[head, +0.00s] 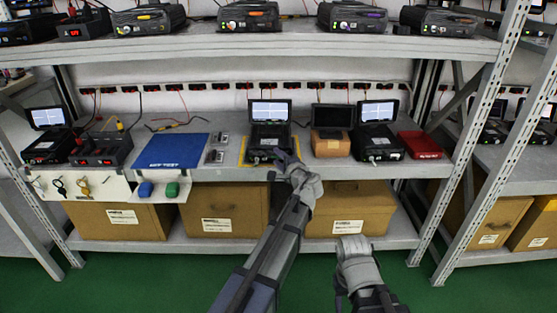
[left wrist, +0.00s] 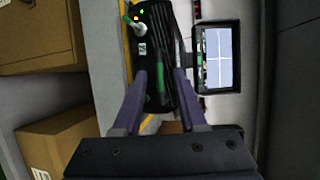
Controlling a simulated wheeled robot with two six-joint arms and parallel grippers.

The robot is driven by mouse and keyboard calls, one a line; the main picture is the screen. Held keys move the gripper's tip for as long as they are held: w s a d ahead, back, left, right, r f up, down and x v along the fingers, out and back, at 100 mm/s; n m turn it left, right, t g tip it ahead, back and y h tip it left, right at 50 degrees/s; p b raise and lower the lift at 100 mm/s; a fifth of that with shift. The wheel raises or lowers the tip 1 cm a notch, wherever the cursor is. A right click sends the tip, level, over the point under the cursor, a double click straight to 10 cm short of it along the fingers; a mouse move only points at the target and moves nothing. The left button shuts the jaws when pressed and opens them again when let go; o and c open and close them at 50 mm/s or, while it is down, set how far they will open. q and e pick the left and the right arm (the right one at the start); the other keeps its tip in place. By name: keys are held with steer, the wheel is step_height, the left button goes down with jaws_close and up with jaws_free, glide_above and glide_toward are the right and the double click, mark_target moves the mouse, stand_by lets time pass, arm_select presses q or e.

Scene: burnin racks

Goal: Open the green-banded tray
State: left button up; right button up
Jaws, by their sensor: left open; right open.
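A black test unit (head: 266,133) with a raised screen (head: 269,111) stands on the middle shelf inside a yellow outline. Contact cannot be told. My right gripper (head: 352,246) is open, low in front of the shelving, away from the unit.
A box with a small dark screen (head: 331,143), another screened unit (head: 378,138) and a red tray (head: 420,145) stand to the right. A blue mat (head: 172,150) lies to the left. Cardboard boxes (head: 235,208) fill the lower shelf. The upper shelf (head: 250,45) holds more units.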

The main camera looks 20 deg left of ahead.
arm_select(q)
steer(key=shift+c, duration=0.3)
jaws_close()
stand_by(1.1)
